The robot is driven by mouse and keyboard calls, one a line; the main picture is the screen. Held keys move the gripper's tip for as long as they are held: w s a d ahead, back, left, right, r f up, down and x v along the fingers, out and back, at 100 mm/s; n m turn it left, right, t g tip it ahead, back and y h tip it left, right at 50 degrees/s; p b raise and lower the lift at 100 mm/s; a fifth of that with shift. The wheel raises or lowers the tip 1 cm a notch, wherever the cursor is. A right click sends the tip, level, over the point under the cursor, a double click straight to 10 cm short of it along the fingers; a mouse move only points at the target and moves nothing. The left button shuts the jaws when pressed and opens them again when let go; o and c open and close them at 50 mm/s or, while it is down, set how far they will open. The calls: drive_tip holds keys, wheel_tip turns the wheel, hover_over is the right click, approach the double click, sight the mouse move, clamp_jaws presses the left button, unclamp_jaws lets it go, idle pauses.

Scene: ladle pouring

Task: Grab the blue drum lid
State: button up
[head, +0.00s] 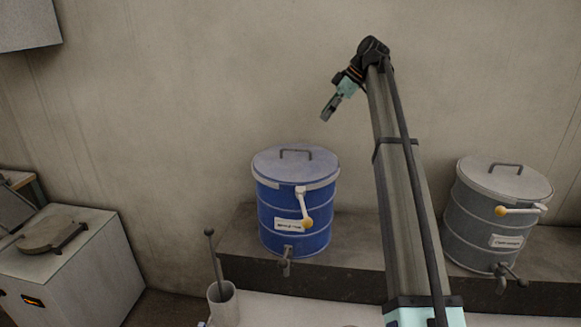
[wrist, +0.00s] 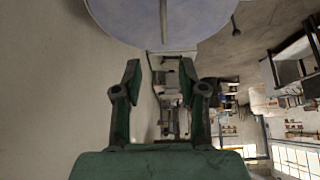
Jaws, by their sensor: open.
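The blue drum (head: 280,222) stands on the dark ledge in the head view, with its round grey-blue lid (head: 275,167) on top. A dark bar handle (head: 296,151) arches over the lid. My gripper (head: 327,113) is above and slightly right of the lid, apart from it. In the wrist view my gripper (wrist: 160,80) has its two fingers spread with nothing between them. The lid (wrist: 110,18) shows at the top of the wrist view, and its handle (wrist: 163,20) runs upright in the picture, beyond the fingertips.
A grey drum (head: 472,225) with a lid stands right of my arm on the ledge (head: 350,230). A white lever with a yellow knob (head: 307,222) is on the blue drum's front. A grey cup (head: 223,302) holds a ladle. A white unit (head: 75,270) stands at left.

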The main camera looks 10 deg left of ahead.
drive_tip(key=p, duration=0.4)
approach(296, 150)
drive_tip(key=x, duration=0.2)
drive_tip(key=w+x, duration=0.1)
drive_tip(key=x, duration=0.2)
drive_tip(key=shift+d+f, duration=0.15)
drive_tip(key=shift+f, duration=0.05)
drive_tip(key=shift+s+a+f+p, duration=0.1)
drive_tip(key=shift+a+f+p, duration=0.2)
drive_tip(key=shift+p, duration=0.3)
drive_tip(key=p+x, duration=0.2)
drive_tip(key=x, duration=0.1)
drive_tip(key=shift+s+a, duration=0.1)
drive_tip(key=shift+a, duration=0.15)
drive_tip(key=shift+a+f, duration=0.25)
drive_tip(key=shift+f, duration=0.25)
clamp_jaws()
